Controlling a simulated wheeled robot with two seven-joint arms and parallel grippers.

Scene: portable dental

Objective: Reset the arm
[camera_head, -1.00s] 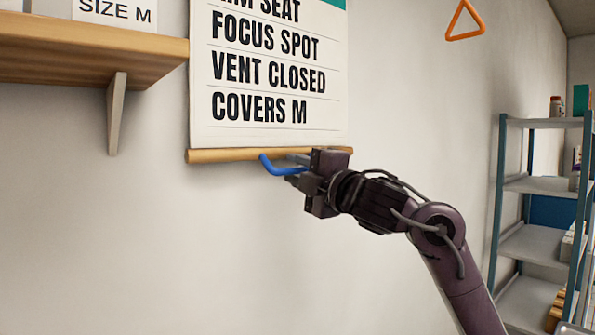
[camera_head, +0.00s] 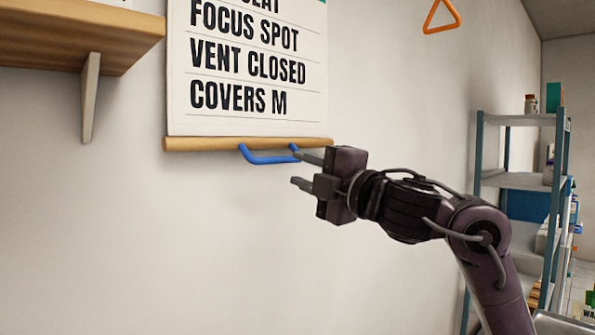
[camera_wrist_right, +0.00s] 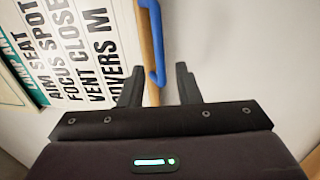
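My right gripper (camera_head: 302,171) is open and empty in the head view, just right of and below the poster's lower edge. A blue handle (camera_head: 268,158) hangs from the wooden bar (camera_head: 215,145) at the bottom of the wall poster (camera_head: 248,65). The gripper's upper finger is close to the handle's right end; I cannot tell if they touch. In the right wrist view the two fingers (camera_wrist_right: 160,82) are spread apart, with the blue handle (camera_wrist_right: 153,35) and the bar beyond them. My left gripper is not in view.
A wooden wall shelf (camera_head: 75,35) with a bracket is at upper left. An orange triangular handle (camera_head: 441,15) hangs at the top. A metal shelving rack (camera_head: 515,180) with items stands at right. The wall below the poster is clear.

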